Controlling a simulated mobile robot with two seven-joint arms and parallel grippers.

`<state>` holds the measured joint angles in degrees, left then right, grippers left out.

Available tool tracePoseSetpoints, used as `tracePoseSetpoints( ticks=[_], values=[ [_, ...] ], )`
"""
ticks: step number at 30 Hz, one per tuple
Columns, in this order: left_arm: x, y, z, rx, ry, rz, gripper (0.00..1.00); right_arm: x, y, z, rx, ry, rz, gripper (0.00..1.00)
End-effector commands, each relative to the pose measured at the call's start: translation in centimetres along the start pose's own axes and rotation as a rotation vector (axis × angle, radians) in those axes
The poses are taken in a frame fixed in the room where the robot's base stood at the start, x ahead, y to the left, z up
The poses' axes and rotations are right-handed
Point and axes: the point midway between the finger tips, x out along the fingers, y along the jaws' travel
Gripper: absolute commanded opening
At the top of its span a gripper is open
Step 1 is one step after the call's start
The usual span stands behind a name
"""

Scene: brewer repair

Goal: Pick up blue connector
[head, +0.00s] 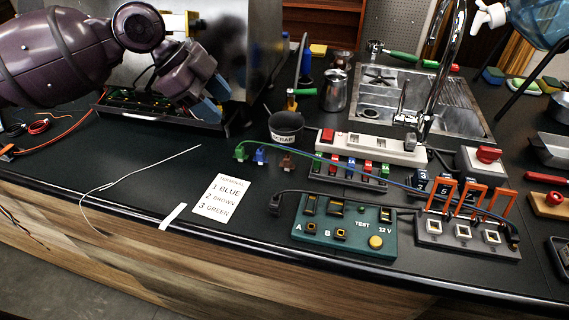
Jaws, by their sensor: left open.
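A small blue connector (260,155) stands on the black counter, between a green connector (241,152) and a brown connector (287,163). My left gripper (208,112) hangs up and to the left of it, in front of the steel brewer, apart from the connectors. It is open, with nothing seen between its fingers. Another blue connector (351,166) sits in a rack (322,175) among green, brown and red ones. My right gripper is not in view.
A card (220,195) lists terminals: 1 blue, 2 brown, 3 green. A scrap cup (286,127) stands just behind the connectors. A green test box (345,231) and a grey block with orange levers (466,232) stand front right. Thin cables cross the counter.

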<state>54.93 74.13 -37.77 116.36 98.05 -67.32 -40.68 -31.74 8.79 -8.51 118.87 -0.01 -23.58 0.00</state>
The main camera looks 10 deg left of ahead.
Motion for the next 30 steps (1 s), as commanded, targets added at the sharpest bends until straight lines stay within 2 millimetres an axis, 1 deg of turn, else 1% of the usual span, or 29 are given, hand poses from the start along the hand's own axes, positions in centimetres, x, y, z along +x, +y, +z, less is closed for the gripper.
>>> tracePoseSetpoints(
  ticks=[1, 4, 8, 15, 18, 26, 30],
  values=[
    [2.0, 0.1, 1.2, -0.014, -0.001, 0.021, 0.5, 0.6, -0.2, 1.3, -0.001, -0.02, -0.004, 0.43],
    [2.9, 0.1, 1.8, -0.02, -0.002, 0.032, 0.5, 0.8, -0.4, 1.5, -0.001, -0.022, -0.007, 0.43],
    [4.0, 0.1, 2.0, -0.021, -0.002, 0.036, 0.5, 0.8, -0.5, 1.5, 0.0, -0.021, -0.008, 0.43],
    [7.3, 0.2, 1.9, -0.02, -0.001, 0.036, 0.5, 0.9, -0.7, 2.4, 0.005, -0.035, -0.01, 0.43],
    [8.2, 0.2, 1.9, -0.02, -0.001, 0.035, 0.5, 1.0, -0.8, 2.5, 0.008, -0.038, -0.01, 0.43],
    [9.4, 0.2, 1.9, -0.02, -0.001, 0.034, 0.5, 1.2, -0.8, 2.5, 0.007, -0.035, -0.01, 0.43],
    [11.3, 0.0, 2.0, -0.02, -0.001, 0.038, 0.5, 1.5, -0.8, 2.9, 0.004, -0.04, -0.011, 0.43]
  ],
)
